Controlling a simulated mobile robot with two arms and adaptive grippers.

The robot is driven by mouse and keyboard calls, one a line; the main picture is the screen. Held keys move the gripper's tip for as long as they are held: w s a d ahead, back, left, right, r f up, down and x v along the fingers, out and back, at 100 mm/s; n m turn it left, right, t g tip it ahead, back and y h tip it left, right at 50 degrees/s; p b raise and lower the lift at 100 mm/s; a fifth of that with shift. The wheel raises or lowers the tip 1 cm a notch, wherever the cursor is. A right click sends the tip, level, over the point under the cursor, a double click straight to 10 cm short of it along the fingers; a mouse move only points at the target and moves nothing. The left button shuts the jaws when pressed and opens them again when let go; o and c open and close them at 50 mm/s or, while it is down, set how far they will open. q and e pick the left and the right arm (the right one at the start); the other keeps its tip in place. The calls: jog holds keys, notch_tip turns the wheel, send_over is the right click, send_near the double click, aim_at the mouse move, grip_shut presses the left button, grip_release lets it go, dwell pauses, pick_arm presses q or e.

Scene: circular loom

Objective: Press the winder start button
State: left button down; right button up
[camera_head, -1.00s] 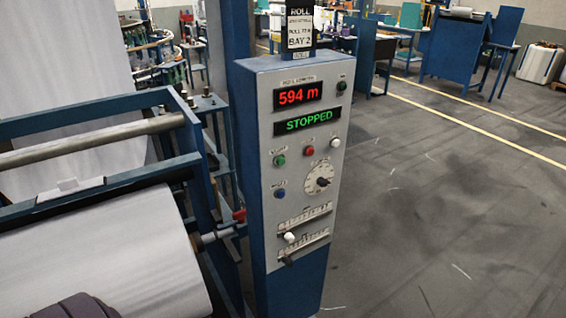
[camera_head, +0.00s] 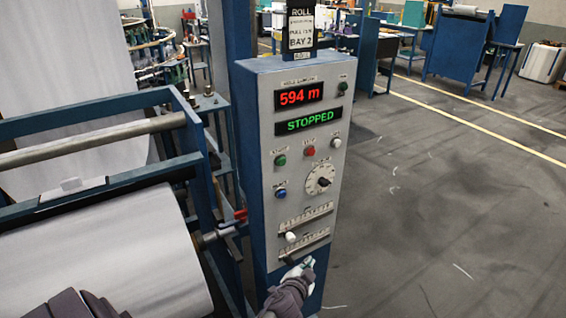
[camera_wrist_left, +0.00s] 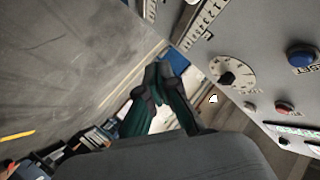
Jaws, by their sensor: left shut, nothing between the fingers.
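The control panel (camera_head: 262,150) stands upright on a blue post, with a red "594 m" display and a green "STOPPED" display. The green button (camera_head: 280,160), whose small label seems to read START, is at left below the displays. A red button (camera_head: 309,151) and a white button (camera_head: 336,142) are to its right; a blue button (camera_head: 281,194) is below it. My left gripper (camera_head: 307,263) is shut and empty at the panel's lower end, below the sliders and the green button. In the left wrist view its fingers (camera_wrist_left: 158,72) meet at the tips; the green button is not visible there.
A dial (camera_head: 320,179) and two sliders, one with a white knob (camera_head: 291,236), are on the panel. The roller frame with white fabric (camera_head: 110,250) is close on the left. A red-handled part (camera_head: 240,214) sits beside the panel. Open floor (camera_head: 430,220) lies to the right.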

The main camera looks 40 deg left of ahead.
aim_at(282, 162)
pick_arm(q)
jog(key=w+a+r+t+y, duration=0.1)
jog(key=r+t+y, duration=0.1)
jog(key=r, duration=1)
jog(key=w+a+r+n+t+y, duration=0.1)
jog(key=a+r+t, duration=0.1)
jog(key=r, duration=1.1)
jog(key=shift+w+t+y, duration=0.2)
jog(key=shift+t+y, duration=0.2)
jog(key=shift+a, duration=0.1)
jog(key=w+a, duration=0.3)
jog(key=a, duration=0.5)
jog(key=shift+w+p, duration=0.2)
jog(key=shift+p, duration=0.1)
jog(key=shift+a, duration=0.2)
jog(key=shift+w+a, duration=0.15)
jog(key=shift+a, duration=0.1)
